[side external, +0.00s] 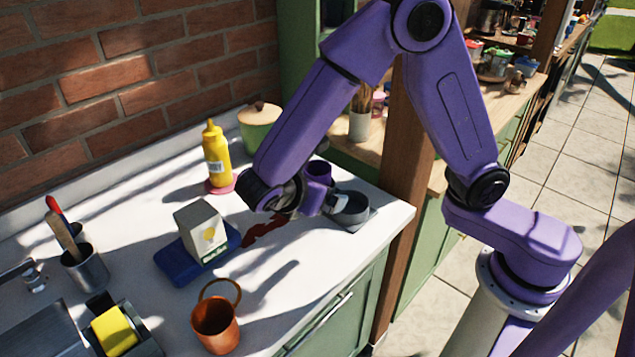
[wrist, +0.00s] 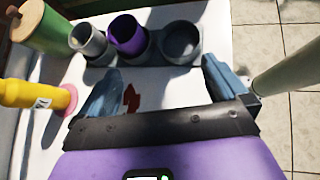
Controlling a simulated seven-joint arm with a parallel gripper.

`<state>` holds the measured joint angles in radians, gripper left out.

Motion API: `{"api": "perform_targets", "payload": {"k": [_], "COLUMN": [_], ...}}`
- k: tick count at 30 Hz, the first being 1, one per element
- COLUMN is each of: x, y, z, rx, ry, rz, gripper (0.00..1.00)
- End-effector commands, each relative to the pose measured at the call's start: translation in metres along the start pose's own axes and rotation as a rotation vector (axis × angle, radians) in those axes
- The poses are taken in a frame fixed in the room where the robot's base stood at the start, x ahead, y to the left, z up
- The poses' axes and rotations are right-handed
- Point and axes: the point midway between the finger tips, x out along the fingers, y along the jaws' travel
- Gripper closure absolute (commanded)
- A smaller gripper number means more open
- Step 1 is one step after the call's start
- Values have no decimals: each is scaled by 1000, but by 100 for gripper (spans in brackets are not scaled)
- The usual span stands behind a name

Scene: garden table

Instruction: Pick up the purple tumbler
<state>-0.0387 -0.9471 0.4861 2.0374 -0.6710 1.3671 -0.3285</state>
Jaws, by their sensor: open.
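The purple tumbler (wrist: 126,32) stands upright in the middle of a grey holder (wrist: 160,62) in the wrist view, between a grey metal cup (wrist: 88,40) on the left and a round dark grey compartment (wrist: 180,42) on the right. My gripper (wrist: 161,72) is open, with nothing between its fingers. Its fingers point toward the holder, and the tumbler is beyond them, nearer the left finger. In the side external view the tumbler (side external: 318,172) shows just behind my gripper (side external: 318,203). The metal cup is hidden there by my arm.
A yellow bottle (side external: 216,155) and a green lidded pot (side external: 259,128) stand left of my arm. A white carton (side external: 200,230) sits on a blue tray (side external: 170,265). A copper mug (side external: 215,325) stands near the front. The counter's right edge (side external: 400,225) is close to the holder.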

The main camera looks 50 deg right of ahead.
Motion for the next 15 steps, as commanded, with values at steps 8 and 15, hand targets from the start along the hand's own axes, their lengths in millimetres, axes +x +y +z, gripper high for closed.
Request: {"api": "perform_targets", "payload": {"k": [8, 15], "x": [-7, 1], "y": [37, 45], "z": [-27, -28], "rx": [-147, -174], "ry": [-220, -264], "rz": [59, 68], "gripper": [0, 0]}}
